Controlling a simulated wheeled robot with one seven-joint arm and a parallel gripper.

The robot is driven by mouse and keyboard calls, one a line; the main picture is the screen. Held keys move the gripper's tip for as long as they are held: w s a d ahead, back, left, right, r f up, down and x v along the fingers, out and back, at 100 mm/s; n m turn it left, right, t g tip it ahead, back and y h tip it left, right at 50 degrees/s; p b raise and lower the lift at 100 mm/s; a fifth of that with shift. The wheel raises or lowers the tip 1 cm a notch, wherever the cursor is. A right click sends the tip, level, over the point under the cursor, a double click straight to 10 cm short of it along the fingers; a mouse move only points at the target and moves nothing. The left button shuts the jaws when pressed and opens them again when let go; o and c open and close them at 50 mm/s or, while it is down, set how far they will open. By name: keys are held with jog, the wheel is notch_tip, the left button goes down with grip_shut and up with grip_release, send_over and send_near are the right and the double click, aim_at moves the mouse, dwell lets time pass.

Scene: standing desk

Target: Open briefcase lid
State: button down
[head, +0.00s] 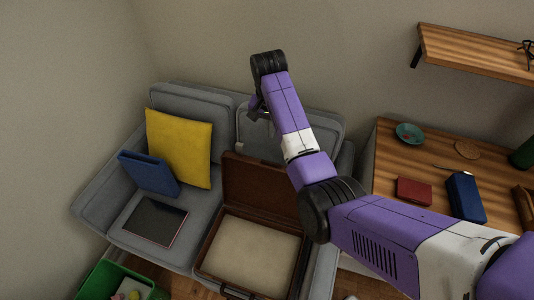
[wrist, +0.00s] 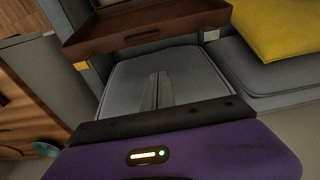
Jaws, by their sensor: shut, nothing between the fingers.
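The brown briefcase sits on the grey sofa seat in the head view. Its lid (head: 255,185) is raised and stands steeply near the sofa back, partly hidden behind my arm. Its base (head: 252,252) lies flat with a pale beige inside showing. In the wrist view the lid (wrist: 145,28) shows at the top as a brown panel edge with a dark slot. My gripper (head: 258,113) is above the lid's upper edge, in front of the right back cushion. In the wrist view its fingers (wrist: 156,88) are together, empty, and apart from the lid.
On the sofa (head: 85,200), a yellow cushion (head: 180,147), blue binder (head: 148,172) and dark tablet-like item (head: 151,220) lie left of the briefcase. A green bin (head: 100,282) stands front left. A wooden desk (head: 395,155) with small items is right, below a shelf (head: 475,50).

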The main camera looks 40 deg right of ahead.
notch_tip(320, 180, down, 9)
jog(key=shift+s+a+r+p, duration=0.25)
jog(key=shift+s+a+p, duration=0.25)
jog(key=shift+a, duration=0.15)
jog(key=shift+s+a+r+p, duration=0.25)
jog(key=shift+s+a+p, duration=0.2)
jog(key=shift+a, duration=0.2)
